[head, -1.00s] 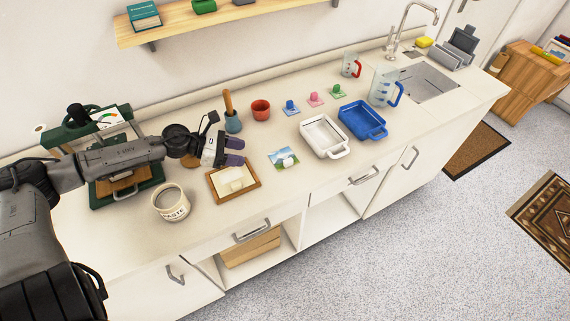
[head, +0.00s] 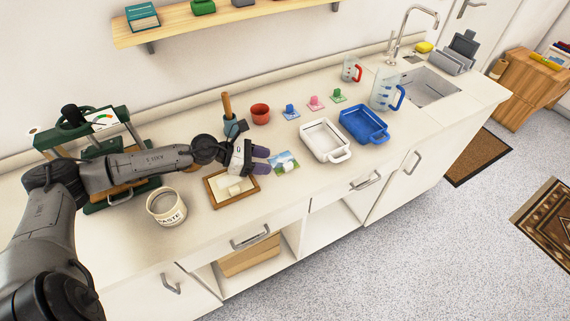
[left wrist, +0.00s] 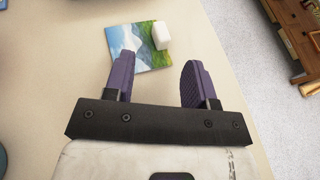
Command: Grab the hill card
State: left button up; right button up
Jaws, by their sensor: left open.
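The hill card (head: 284,162) lies flat on the counter, showing green hills, blue sky and a path, with a small white block on it. In the left wrist view the hill card (left wrist: 140,50) lies ahead of the fingers, with the white block (left wrist: 161,35) on its upper right part. My left gripper (head: 262,160) is open and empty, just left of the card in the head view. In the left wrist view its purple fingers (left wrist: 157,80) are apart, and the left finger overlaps the card's near left edge. My right gripper is not in view.
A wooden frame (head: 216,199) with a pale block lies beneath and left of the gripper. A white tray (head: 310,131) and a blue tray (head: 372,115) sit right of the card. Counter in front of the card is clear.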

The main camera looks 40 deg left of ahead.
aim_at(285, 165)
pick_arm(q)
jog(key=shift+w+d, duration=0.1)
jog(key=shift+w, duration=0.05)
jog(key=x, duration=0.3)
jog(key=shift+d+r, duration=0.1)
jog(key=shift+d, duration=0.2)
jog(key=shift+x, duration=0.85)
jog(key=shift+c, duration=0.5)
grip_shut()
